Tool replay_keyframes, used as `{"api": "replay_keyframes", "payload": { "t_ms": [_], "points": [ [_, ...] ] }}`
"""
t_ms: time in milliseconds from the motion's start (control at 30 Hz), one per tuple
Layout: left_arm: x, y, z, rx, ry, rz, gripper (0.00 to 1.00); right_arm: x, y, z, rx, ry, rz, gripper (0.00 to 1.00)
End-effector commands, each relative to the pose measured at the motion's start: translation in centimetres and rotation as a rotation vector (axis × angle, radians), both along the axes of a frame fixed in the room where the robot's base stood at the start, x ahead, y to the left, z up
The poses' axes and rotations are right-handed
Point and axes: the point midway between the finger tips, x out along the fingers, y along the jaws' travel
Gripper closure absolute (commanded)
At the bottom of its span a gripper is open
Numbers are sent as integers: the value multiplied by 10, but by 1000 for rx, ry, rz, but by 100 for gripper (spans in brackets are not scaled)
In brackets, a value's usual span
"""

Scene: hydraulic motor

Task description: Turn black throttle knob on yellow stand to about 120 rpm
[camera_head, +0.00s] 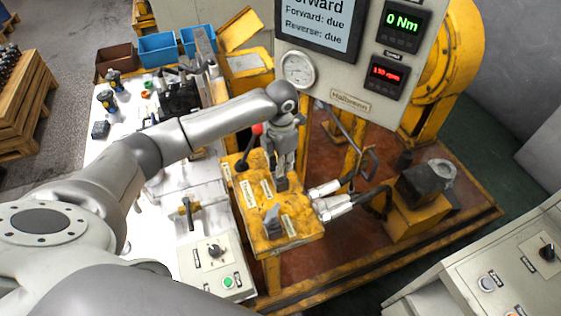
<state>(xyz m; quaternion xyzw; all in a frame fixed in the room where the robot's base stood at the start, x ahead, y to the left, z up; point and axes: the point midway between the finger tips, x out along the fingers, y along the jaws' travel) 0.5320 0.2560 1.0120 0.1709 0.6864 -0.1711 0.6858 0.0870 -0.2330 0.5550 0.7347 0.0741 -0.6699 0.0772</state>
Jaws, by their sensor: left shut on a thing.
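The yellow stand (310,230) is right of the white bench, its worn top carrying small labels. My left gripper (282,184) reaches down onto the stand's top from above. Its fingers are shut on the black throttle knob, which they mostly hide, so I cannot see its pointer. The red speed display (387,73) on the panel seems to read about 130 rpm, but the digits are small. A green display above it (403,20) reads 0 Nm. My right gripper is not in view.
A lever with a red ball (257,129) stands just behind and left of my gripper. Pale hose couplings (332,207) are close on the right. A grey block-like control (272,222) sits nearer the front. A control box (213,262) stands on the bench.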

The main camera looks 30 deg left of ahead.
Motion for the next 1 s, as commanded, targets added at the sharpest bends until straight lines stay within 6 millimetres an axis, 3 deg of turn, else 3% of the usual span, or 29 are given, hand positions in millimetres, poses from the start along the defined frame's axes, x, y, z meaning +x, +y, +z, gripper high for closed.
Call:
{"api": "replay_keyframes", "payload": {
  "t_ms": [200,233,400,767,1000],
  "points": [
    [1,0,1,0,-2,0,100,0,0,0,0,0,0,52],
    [1,0,1,0,-2,0,74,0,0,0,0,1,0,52],
    [1,0,1,0,-2,0,53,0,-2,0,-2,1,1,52],
    [1,0,3,0,-2,0,52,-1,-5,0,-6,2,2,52],
    [2,0,41,1,-7,-1,52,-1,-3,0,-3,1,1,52]
  ]
}}
